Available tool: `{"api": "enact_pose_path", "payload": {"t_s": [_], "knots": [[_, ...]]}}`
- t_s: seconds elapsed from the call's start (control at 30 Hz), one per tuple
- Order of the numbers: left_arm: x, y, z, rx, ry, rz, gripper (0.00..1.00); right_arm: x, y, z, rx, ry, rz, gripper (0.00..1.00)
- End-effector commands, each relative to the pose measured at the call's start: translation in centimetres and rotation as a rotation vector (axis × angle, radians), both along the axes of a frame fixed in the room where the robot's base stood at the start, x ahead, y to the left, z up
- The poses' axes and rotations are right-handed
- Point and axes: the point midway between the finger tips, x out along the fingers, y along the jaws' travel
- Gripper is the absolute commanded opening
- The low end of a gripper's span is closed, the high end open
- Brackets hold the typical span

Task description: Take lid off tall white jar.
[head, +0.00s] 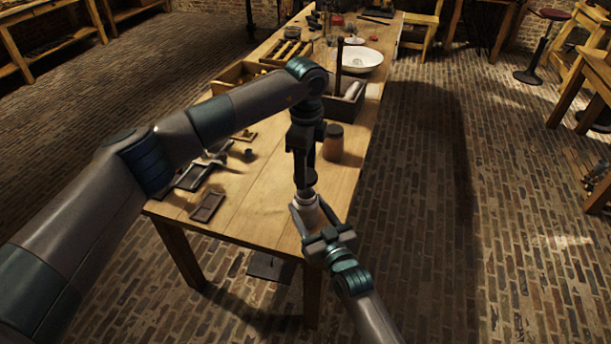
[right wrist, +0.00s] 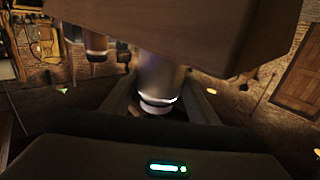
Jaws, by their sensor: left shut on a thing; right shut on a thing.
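The tall white jar (head: 308,203) stands at the near end of the wooden table, mostly covered by my grippers. My right gripper (head: 309,210) is shut around its body from the near side. My left gripper (head: 309,178) points down from above and is shut at the dark lid (head: 310,181) on top of the jar. Its fingertips are hard to make out. In the right wrist view the pale jar (right wrist: 161,80) is between my right fingers, with a bright ring at its end. I cannot tell whether lid and jar are apart.
A brown jar with a dark lid (head: 333,143) stands close behind on the table (head: 262,190). A dark crate (head: 346,104), a white bowl (head: 362,59) and a wooden tray (head: 287,52) are farther back. A small dark tray (head: 207,206) lies at the near left.

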Motion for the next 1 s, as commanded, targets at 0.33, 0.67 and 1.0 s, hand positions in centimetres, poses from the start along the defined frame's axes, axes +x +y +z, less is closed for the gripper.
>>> {"api": "enact_pose_path", "payload": {"t_s": [0.33, 0.67, 1.0], "knots": [[0.0, 0.0, 0.6, 0.000, 0.000, 0.000, 0.19, 0.0, 0.0, -0.1, 0.000, 0.001, 0.000, 0.00], [0.0, 0.0, 0.6, 0.000, 0.000, 0.000, 0.19, 0.0, 0.0, 0.0, 0.000, 0.000, 0.000, 0.76], [0.0, 0.0, 0.3, 0.000, 0.000, 0.000, 0.19, -1.4, -0.7, -0.2, 0.000, 0.000, 0.000, 0.76]]}}
